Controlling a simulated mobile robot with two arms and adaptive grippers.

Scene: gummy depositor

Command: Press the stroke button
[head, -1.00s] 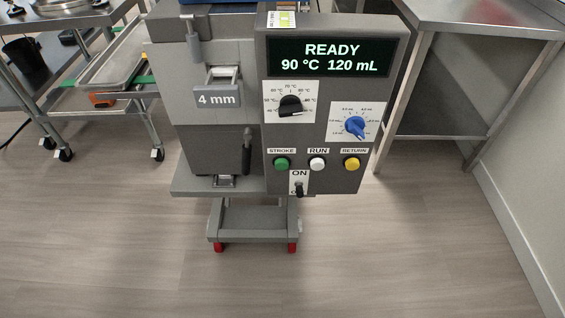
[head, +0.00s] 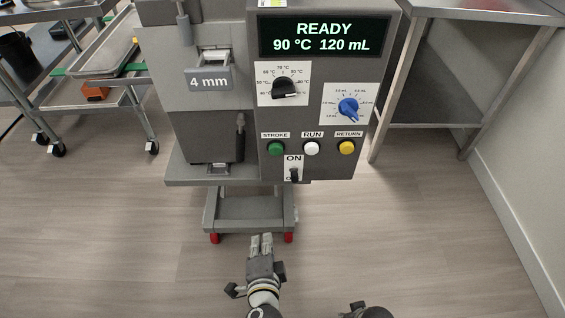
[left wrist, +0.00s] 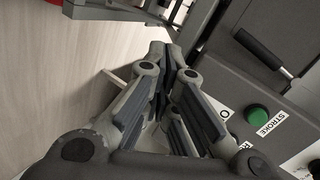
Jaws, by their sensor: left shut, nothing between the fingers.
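The green stroke button (head: 276,149) sits under its STROKE label on the control panel (head: 328,185) of the grey depositor. It also shows in the left wrist view (left wrist: 256,114), to the right of the fingers. My left gripper (head: 261,238) is shut and empty, below the panel and in front of the machine's base in the head view. In the left wrist view its fingers (left wrist: 172,50) are together, apart from the button. A dark part of my right arm shows at the bottom edge of the head view; its fingers are not seen.
The white RUN button (head: 312,149) and yellow RETURN button (head: 347,148) are right of the stroke button. The ON switch (head: 294,175) is just below. The display (head: 324,37) reads READY, 90 °C, 120 mL. A steel table (head: 480,12) stands right, a cart (head: 95,75) left.

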